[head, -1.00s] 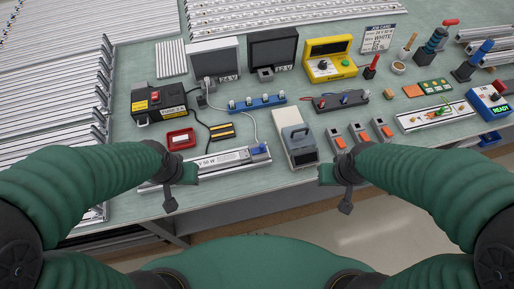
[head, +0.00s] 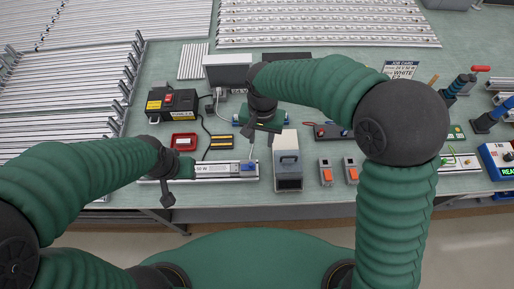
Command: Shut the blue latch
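The blue latch (head: 248,167) appears to be the small blue piece at the right end of a light bar (head: 212,170), which lies in a silver channel near the bench's front edge. A thin cable rises from that end. Whether the latch is up or down is too small to tell. My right gripper (head: 252,131) hangs above the bench behind the blue piece, apart from it. My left gripper (head: 168,197) is at the left end of the bar, over the front edge. Neither visibly holds anything; their finger gaps are unclear.
A grey box with a handle (head: 288,162) stands just right of the blue piece. A red tray (head: 184,141) and a black power unit (head: 172,103) are behind the bar. Orange-tipped devices (head: 326,172) stand farther right. My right arm hides much of the back right.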

